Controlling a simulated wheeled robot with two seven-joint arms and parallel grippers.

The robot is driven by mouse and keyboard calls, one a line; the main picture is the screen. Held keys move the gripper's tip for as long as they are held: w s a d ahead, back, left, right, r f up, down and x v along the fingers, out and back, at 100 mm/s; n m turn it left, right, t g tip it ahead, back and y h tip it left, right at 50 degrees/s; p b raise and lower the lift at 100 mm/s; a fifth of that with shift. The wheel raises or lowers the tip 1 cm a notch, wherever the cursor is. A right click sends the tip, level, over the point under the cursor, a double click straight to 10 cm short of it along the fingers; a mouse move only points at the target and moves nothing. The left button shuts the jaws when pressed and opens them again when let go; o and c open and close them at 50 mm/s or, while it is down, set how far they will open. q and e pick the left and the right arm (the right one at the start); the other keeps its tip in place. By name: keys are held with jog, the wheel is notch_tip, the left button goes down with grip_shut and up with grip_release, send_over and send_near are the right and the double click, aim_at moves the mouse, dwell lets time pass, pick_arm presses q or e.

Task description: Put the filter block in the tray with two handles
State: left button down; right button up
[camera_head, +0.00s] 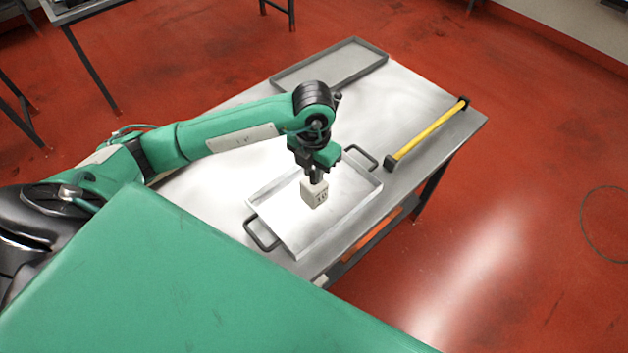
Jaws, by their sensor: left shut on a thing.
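The filter block (314,194) is a small whitish block with dark marks on its side. My left gripper (315,178) points down and is shut on its top. The tray with two handles (337,233) is a shallow metal tray in the middle of the table, with a dark handle at each end. The block is over the inside of this tray; I cannot tell whether it touches the tray floor. My right gripper is not in view.
The metal table (420,90) also holds a plain grey tray (330,65) without visible handles at the back. A yellow bar with dark ends (428,133) lies at the right. The table surface between them is clear.

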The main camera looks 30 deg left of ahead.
aim_at(314, 186)
pick_arm(q)
notch_tip(314, 186, down, 2)
jog(key=shift+f, duration=0.15)
notch_tip(314, 186, down, 4)
jog(key=shift+r+p, duration=0.1)
jog(key=shift+p, duration=0.55)
jog(key=c, duration=1.7)
grip_release()
jog(key=shift+f, duration=0.2)
jog(key=shift+c, duration=0.2)
jog(key=o, duration=0.4)
jog(key=shift+o, duration=0.2)
jog(key=shift+r, duration=0.15)
